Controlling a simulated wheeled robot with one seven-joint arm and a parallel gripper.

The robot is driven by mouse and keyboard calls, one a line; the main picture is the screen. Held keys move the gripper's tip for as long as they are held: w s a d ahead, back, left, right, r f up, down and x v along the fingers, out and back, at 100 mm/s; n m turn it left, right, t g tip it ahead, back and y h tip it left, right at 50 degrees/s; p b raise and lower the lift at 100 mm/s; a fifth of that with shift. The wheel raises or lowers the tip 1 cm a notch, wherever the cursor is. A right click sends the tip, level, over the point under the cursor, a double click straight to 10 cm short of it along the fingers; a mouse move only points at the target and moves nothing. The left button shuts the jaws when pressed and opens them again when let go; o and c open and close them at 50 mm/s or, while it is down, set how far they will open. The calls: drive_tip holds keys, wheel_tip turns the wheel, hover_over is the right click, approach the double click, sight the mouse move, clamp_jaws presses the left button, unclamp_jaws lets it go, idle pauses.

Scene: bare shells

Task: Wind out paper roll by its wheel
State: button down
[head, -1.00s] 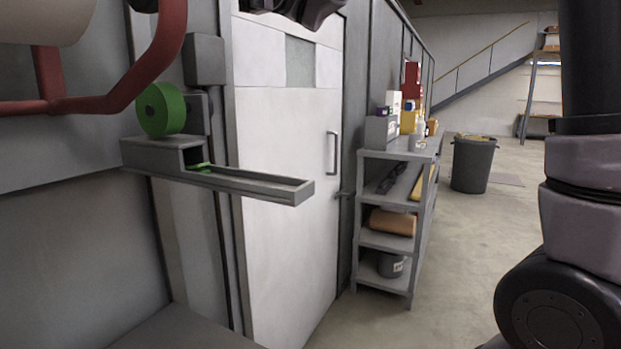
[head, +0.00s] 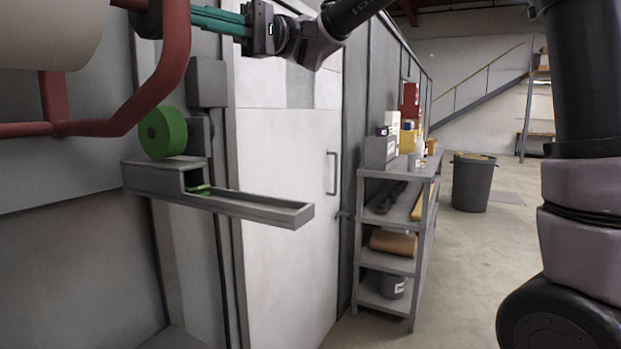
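A green wheel (head: 162,132) is mounted on its side above a grey housing on the left. The housing has a long grey tray (head: 250,208) reaching right, with a small green piece (head: 197,190) at its opening. A large beige roll (head: 45,30), which looks like the paper roll, is cut off at the upper left corner. My gripper (head: 196,17) is at the top edge, above and right of the green wheel and apart from it. Its teal fingers point left, and their tips end near or behind a red pipe. The finger gap is not clear.
The red bent pipe (head: 160,85) crosses in front at upper left. A white door (head: 290,170) stands behind the tray. A grey shelf (head: 388,252) with boxes and a grey bin (head: 472,182) are to the right. The floor beyond is open.

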drive_tip(key=shift+a+f, duration=0.1)
drive_tip(key=shift+f, duration=0.25)
idle(0.3)
drive_tip(key=shift+s+d+f, duration=0.1)
drive_tip(key=shift+d+f, duration=0.05)
drive_tip(key=shift+d, duration=0.15)
drive_tip(key=v, duration=0.4)
drive_tip(key=w+a+v, duration=0.1)
drive_tip(key=shift+w+d, duration=0.25)
drive_tip(key=shift+w, duration=0.05)
idle(0.3)
drive_tip(key=s+a+r+n+g, duration=0.1)
drive_tip(key=s+a+n, duration=0.1)
drive_tip(key=s+n, duration=0.3)
drive_tip(key=shift+s+a+r+n, duration=0.2)
drive_tip(key=shift+a+r+n, duration=0.15)
drive_tip(key=shift+n, duration=0.25)
idle(0.4)
drive_tip(key=shift+w+a, duration=0.1)
drive_tip(key=shift+a, duration=0.1)
idle(0.4)
